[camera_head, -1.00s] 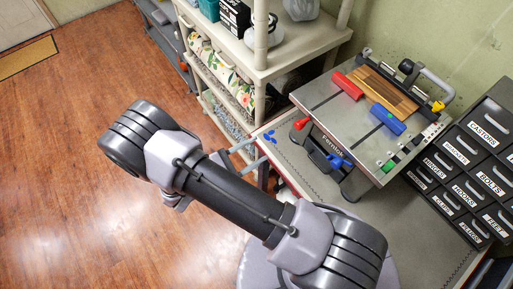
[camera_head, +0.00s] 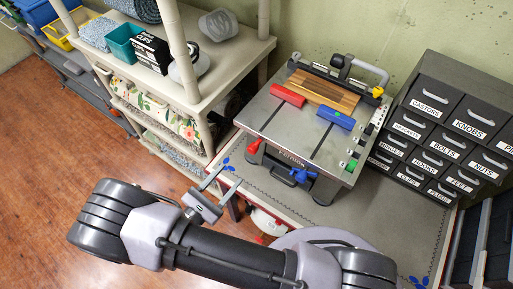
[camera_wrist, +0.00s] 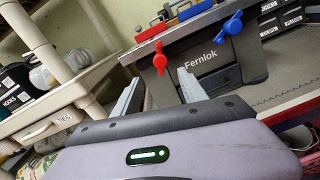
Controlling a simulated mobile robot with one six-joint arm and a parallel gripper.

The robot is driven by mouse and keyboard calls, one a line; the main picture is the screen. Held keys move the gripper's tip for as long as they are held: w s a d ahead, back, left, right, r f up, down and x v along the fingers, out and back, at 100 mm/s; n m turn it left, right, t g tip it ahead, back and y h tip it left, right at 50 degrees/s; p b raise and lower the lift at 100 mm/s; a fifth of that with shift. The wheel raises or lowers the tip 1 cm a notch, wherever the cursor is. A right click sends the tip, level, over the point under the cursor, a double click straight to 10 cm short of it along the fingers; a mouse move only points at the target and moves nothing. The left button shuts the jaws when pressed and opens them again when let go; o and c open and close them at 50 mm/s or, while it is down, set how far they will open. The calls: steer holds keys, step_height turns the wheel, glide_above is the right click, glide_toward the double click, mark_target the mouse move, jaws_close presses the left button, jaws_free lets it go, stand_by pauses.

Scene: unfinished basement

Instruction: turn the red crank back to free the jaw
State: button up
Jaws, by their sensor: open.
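The red crank (camera_head: 254,146) is at the front left of a grey clamping table (camera_head: 262,117) marked Fernlok; it also shows in the wrist view (camera_wrist: 160,58). A blue crank (camera_head: 303,174) is to its right. On top, a red jaw (camera_head: 288,95) and a blue jaw (camera_head: 335,118) lie along the front of a striped wooden board (camera_head: 318,90); I cannot tell whether they press on it. My gripper (camera_head: 222,182) is open and empty, apart from the red crank, in front and to the left of it. In the wrist view the crank shows between and beyond the fingertips (camera_wrist: 160,78).
A cream shelf unit (camera_head: 240,52) stands close on the left. A black drawer cabinet (camera_head: 445,125) is on the right. The bench top (camera_head: 375,215) is clear in front of the cabinet. Blue shapes (camera_head: 226,163) lie at the bench's left edge near my fingers.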

mark_target(250, 152)
steer(key=x, duration=1.2)
steer(key=shift+w+b, duration=0.1)
steer(key=shift+b, duration=0.3)
jaws_close()
